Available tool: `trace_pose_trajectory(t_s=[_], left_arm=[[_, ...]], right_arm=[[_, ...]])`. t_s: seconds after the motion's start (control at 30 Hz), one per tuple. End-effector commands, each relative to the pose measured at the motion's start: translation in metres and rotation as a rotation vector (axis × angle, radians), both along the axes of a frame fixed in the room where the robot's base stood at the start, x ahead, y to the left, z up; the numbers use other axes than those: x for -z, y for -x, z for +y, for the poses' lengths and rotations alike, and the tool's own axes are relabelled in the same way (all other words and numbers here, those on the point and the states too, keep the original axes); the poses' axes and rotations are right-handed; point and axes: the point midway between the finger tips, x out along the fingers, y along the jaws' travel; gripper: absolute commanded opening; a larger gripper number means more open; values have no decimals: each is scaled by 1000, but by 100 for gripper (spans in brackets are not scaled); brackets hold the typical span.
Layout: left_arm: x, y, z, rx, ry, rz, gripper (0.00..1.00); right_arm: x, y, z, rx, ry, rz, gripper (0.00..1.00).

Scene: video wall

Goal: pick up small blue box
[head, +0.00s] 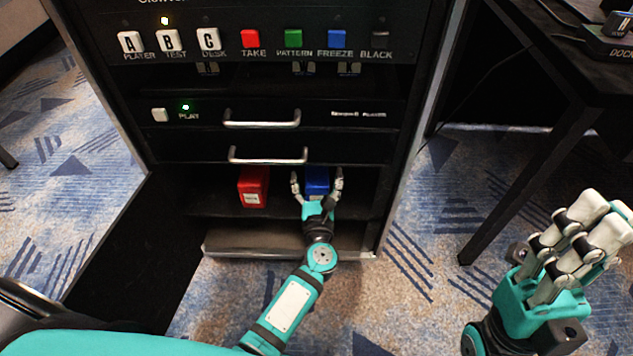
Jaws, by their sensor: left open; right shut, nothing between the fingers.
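The small blue box (317,182) stands on a low shelf of the black rack, to the right of a red box. My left gripper (317,186) is at the shelf opening, open, with one finger on each side of the blue box. Its palm covers the lower front of the box. I cannot tell whether the fingers touch it. My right gripper (585,225) is raised at the lower right, over the carpet, shut and empty, well apart from the rack.
The red box (253,186) stands close to the left on the same shelf (215,207). Above are two drawer handles (262,118) (268,155) and a row of coloured buttons (293,38). A dark table (575,80) with legs stands at the right. Patterned carpet is open between.

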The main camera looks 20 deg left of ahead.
Motion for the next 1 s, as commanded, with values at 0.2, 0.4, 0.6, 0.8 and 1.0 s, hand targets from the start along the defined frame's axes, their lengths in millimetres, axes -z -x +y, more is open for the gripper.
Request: trace_pose_trajectory(t_s=[0.2, 0.4, 0.6, 0.8, 1.0], left_arm=[[2, -26, 8, 0, 0, 1, 85], [2, -28, 9, 0, 1, 2, 85], [2, -28, 9, 1, 1, 2, 68], [2, -28, 9, 1, 0, 2, 41], [2, -28, 9, 1, 0, 2, 18]], right_arm=[[1, -4, 1, 0, 6, -17, 0], [-6, -3, 1, 0, 5, -34, 0], [-5, -2, 1, 1, 2, -32, 0], [-5, -2, 0, 1, 2, -30, 0], [-4, -3, 1, 2, 2, -29, 0]])
